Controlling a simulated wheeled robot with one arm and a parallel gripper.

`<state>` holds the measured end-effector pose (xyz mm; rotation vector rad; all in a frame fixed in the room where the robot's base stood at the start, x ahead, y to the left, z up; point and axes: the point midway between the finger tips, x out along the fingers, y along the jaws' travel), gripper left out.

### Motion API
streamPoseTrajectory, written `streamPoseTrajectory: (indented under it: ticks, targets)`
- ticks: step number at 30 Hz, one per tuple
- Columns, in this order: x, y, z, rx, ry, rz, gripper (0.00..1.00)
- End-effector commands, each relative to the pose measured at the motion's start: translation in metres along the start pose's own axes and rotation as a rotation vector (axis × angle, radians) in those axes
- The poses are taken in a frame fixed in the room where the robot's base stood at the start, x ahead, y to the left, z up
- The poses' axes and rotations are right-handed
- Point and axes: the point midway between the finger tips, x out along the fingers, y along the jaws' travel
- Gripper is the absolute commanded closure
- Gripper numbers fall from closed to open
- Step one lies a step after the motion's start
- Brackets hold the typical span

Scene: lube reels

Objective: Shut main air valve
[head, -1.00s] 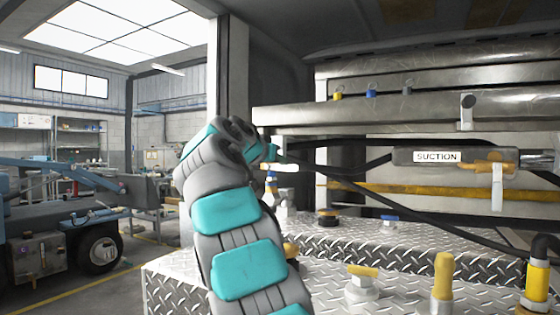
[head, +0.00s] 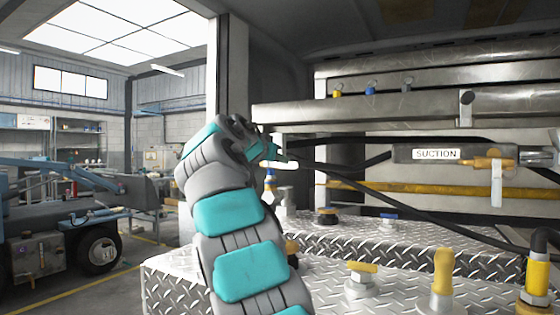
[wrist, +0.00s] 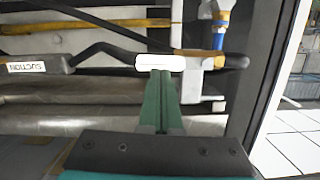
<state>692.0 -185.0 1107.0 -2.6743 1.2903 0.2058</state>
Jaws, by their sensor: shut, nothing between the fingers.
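My gripper (head: 286,157) is shut and empty at the end of my raised arm. It also shows in the wrist view (wrist: 161,74), with its green fingers together. A small white bar (wrist: 160,62) lies just beyond the fingertips there; I cannot tell whether they touch. The bar also shows in the head view (head: 284,165), right by the fingertips. A brass-coloured part (wrist: 197,53) and a blue and yellow fitting (wrist: 218,38) sit beside it in the wrist view. No label names the main air valve, so I cannot tell for sure which part it is.
Black hoses cross behind my gripper. Diamond-plate decks (head: 420,245) carry a yellow-topped valve (head: 362,278) and several other fittings.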

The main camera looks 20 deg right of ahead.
Motion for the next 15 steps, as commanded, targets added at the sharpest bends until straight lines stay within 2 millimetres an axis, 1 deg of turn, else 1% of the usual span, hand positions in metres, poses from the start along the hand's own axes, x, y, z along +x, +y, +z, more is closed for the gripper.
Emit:
streamPoseTrajectory:
  ticks: [15]
  targets:
    - [0.0007,0.0009,0.0025,0.032,0.0,-0.006,1.0]
